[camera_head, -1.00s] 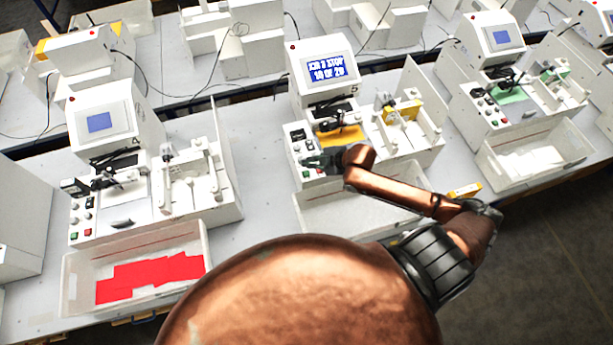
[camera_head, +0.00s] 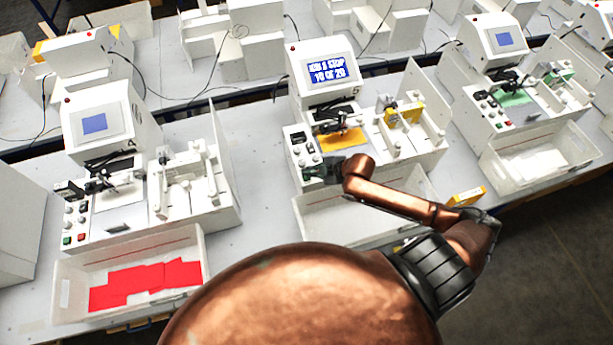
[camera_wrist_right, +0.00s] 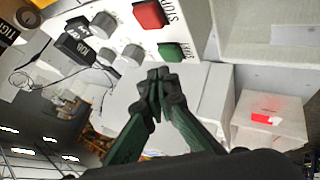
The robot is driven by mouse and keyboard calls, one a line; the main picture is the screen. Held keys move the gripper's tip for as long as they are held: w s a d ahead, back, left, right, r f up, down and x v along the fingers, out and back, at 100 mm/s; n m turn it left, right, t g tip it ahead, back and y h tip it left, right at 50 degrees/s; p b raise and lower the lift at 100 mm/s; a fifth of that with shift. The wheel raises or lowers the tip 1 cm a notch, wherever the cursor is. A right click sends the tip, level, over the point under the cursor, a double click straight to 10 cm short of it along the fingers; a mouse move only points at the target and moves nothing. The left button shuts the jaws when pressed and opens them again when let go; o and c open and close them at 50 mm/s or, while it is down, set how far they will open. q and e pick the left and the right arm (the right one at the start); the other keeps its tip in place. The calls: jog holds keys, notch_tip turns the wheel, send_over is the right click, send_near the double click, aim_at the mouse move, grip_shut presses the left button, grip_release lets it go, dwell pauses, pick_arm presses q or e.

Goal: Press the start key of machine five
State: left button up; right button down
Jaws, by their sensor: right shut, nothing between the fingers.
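The middle machine (camera_head: 322,68) has a lit blue display with blurred white text and a small mark like a 5 below it. Its key panel (camera_head: 296,140) is at its front left. My right gripper (camera_head: 322,170) is over the lower part of that panel and hides the keys there. In the right wrist view, the green START key (camera_wrist_right: 171,52) and red STOP key (camera_wrist_right: 150,14) show on the white panel. My right gripper's closed fingertips (camera_wrist_right: 160,76) are just below the green key in the picture, empty. I cannot tell whether they touch it. My left gripper is not in view.
A similar machine (camera_head: 97,120) stands left, with red sheets in its front tray (camera_head: 62,292). Another (camera_head: 500,38) stands right. A yellow sheet (camera_head: 342,140) lies on the middle machine's bed. An empty tray (camera_head: 320,225) is in front, below my forearm. Grey knobs (camera_wrist_right: 104,24) are near the keys.

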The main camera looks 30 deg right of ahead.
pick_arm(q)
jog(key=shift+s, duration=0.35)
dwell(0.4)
pick_arm(e)
jog(key=shift+f, duration=0.15)
jog(key=shift+f, duration=0.25)
